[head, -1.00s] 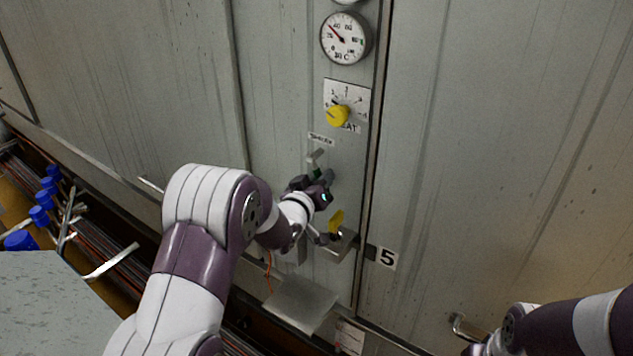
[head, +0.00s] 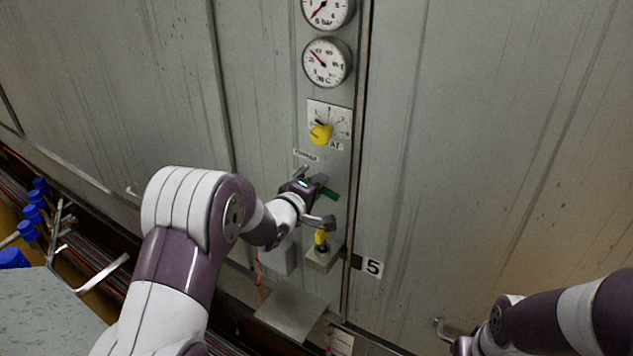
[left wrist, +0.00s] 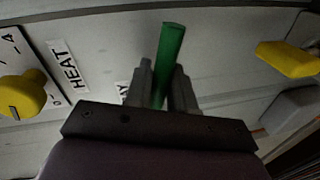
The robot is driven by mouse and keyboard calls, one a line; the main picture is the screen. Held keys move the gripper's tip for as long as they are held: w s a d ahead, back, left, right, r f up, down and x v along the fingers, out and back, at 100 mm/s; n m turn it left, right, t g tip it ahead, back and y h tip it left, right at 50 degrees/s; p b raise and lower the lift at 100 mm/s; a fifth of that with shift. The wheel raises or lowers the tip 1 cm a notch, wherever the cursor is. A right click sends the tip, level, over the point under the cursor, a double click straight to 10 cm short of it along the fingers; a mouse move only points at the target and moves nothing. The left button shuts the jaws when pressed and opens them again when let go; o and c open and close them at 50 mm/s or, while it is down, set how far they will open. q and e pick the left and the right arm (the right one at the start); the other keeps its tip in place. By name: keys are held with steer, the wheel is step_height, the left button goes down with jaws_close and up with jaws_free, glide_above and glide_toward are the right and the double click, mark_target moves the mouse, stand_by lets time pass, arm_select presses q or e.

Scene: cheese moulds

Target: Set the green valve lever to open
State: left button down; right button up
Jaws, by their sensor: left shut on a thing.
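The green valve lever (head: 330,193) is on the grey metal wall panel, below a small label. In the head view its green end sticks out to the right of my left gripper (head: 312,182), sloping slightly down. My left gripper is shut on the lever. In the left wrist view the green lever (left wrist: 171,50) stands up between the two dark fingers (left wrist: 160,88). Its pivot is hidden behind the gripper. My right arm shows at the lower right, but its gripper end (head: 463,346) is small and partly cut off.
A yellow knob (head: 321,135) on a white scale plate and two round gauges, one of them a lower gauge (head: 327,62), sit above. A yellow handle (head: 321,238) is just below my left gripper, above a metal box (head: 321,259). Blue-capped parts (head: 28,230) stand at the left.

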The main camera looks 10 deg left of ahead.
arm_select(q)
steer(key=shift+r+n+p, duration=0.7)
steer(key=shift+n, duration=0.1)
steer(key=c, duration=1.1)
jaws_free()
steer(key=shift+a+f, duration=0.1)
steer(key=shift+a, duration=0.1)
steer(key=b+v, duration=0.4)
steer(key=v, duration=0.8)
steer(key=shift+s+a, duration=0.25)
steer(key=shift+s, duration=0.05)
